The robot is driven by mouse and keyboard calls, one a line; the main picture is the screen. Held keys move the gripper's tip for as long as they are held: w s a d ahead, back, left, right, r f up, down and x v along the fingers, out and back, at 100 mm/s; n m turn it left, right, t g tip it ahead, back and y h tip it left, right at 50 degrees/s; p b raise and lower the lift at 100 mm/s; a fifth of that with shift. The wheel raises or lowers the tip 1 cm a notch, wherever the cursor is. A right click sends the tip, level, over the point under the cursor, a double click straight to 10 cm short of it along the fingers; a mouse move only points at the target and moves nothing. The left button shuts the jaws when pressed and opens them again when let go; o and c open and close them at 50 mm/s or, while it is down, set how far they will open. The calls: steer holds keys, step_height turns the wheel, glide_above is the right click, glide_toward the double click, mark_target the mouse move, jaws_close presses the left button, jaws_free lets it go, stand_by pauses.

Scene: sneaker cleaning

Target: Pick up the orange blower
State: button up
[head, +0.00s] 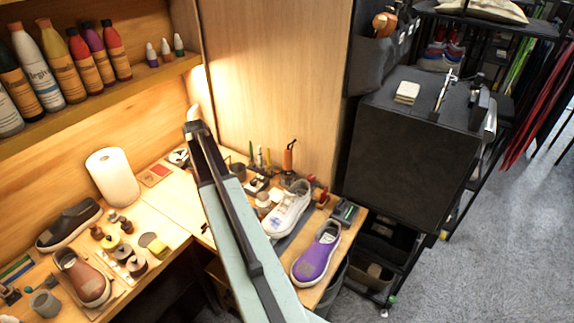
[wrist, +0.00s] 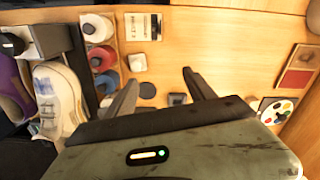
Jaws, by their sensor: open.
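An upright orange object (head: 289,156), which looks like the orange blower, stands at the back of the workbench in the head view, right of my arm. I cannot make it out for certain in the wrist view. My gripper (wrist: 160,77) is open in the wrist view, its two dark fingers apart with nothing between them. It is above the wooden bench top. In the head view my arm reaches across the bench, its far end left of the orange object and apart from it.
A white sneaker (head: 288,208) and a purple sneaker (head: 316,256) lie on the right of the bench. A paper roll (head: 112,177) and brown shoe (head: 82,277) are left. Red (wrist: 103,58) and blue (wrist: 107,82) round items sit left of my gripper. A black cabinet (head: 405,150) stands right.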

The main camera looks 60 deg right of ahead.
mark_target(289, 149)
steer(key=s+d+m, duration=0.4)
steer(key=s+d, duration=0.1)
steer(key=d, duration=0.5)
steer(key=s+d+r+m+p, duration=0.1)
steer(key=s+d+m, duration=0.3)
steer(key=d, duration=0.7)
steer(key=s+d+r+m, duration=0.1)
steer(key=s+d+m, duration=0.3)
steer(key=d, duration=0.7)
steer(key=shift+s+d+r, duration=0.15)
steer(key=shift+s, duration=0.65)
steer(key=f+b, duration=0.7)
steer(key=f, duration=0.1)
steer(key=shift+w+f+b, duration=0.15)
steer(key=shift+w+b, duration=0.05)
steer(key=shift+b, duration=0.15)
steer(key=shift+r, duration=0.25)
jaws_close()
